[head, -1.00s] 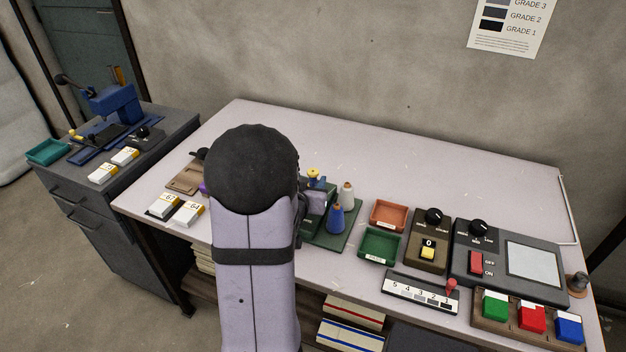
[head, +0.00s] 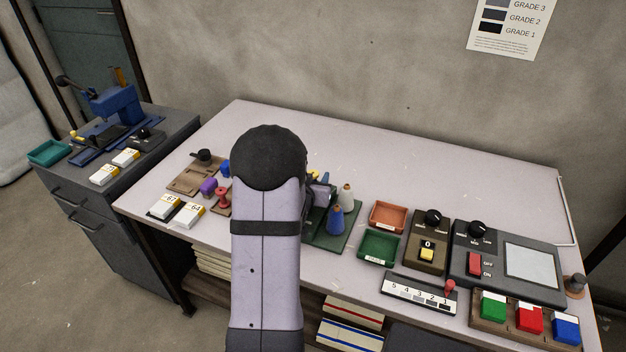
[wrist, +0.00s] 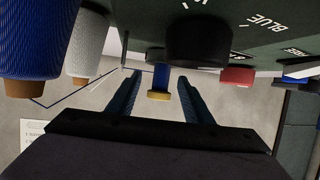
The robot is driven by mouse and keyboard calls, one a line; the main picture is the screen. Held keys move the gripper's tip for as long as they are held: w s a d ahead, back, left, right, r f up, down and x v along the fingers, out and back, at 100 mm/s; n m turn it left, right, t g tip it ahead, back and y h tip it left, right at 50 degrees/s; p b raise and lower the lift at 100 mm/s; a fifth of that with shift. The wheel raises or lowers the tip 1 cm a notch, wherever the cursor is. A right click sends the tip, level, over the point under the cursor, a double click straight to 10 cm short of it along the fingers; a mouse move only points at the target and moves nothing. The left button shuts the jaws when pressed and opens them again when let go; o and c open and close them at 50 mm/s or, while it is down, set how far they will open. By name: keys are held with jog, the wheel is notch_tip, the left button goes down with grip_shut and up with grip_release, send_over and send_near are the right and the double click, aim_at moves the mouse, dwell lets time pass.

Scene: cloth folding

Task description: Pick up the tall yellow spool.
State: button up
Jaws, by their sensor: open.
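In the wrist view, which looks upside down, a narrow spool (wrist: 159,96) has a yellow end disc and a blue middle. It lies between the two dark blue fingers of my gripper (wrist: 160,76), with gaps on both sides. My gripper is open and holds nothing. My arm hides most of the gripper and the spool's lower part there.
A blue cone (head: 335,220) and a white cone (head: 347,197) stand close on the green stand. A dark knob (wrist: 198,42) is near the fingers. Orange (head: 388,216) and green (head: 379,247) trays sit to the right. The back of the table is clear.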

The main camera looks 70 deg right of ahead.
jog(key=c, duration=1.2)
jog(key=shift+o, duration=0.2)
notch_tip(320, 180, up, 10)
